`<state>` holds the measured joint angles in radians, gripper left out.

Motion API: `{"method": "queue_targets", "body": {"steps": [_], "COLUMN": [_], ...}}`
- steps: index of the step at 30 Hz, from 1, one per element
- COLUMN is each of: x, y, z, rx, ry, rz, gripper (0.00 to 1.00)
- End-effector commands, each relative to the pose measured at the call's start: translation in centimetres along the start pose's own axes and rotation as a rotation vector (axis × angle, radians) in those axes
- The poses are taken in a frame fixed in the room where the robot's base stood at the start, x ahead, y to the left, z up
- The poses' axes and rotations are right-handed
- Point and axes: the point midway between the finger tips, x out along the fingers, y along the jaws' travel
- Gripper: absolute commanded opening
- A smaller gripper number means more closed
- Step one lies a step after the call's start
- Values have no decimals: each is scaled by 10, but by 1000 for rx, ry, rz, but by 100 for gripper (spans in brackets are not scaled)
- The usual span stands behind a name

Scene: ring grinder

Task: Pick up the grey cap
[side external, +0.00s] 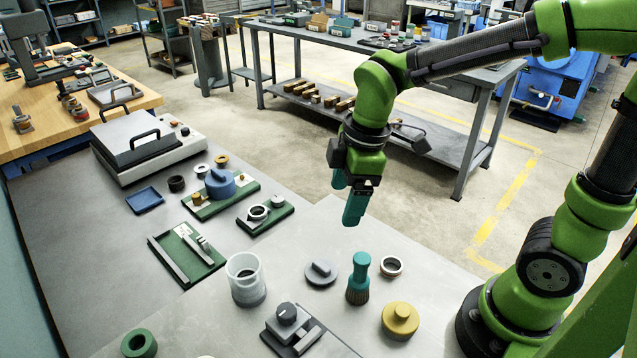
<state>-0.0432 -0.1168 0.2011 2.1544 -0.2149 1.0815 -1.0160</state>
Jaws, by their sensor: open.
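The grey cap (321,272) is a flat round disc with a raised bar-shaped handle on top. It lies on the grey bench in the side external view, between the clear cup and the teal brush. My gripper (350,218) hangs in the air above and behind the cap, pointing down, with teal fingers. It is open and apart from everything, with nothing seen between its fingers. The gap between the fingers is hard to see from this side.
A teal brush (358,280) stands close right of the cap; a clear cup (245,278) stands left. A grey-knobbed fixture (288,322) is in front. A yellow knobbed cap (400,320) and a white ring (391,266) lie right. Green-based fixtures (265,215) stand behind left.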

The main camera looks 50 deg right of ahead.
Motion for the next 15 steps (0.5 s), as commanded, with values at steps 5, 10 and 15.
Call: {"method": "queue_targets", "body": {"steps": [5,10,15], "x": [20,28,21], "y": [1,3,6], "z": [-23,-38,-42], "rx": [-593,-1109,-1461], "ry": [-66,-75,-68], "rz": [-87,-156,-177], "gripper": [82,82,82]}}
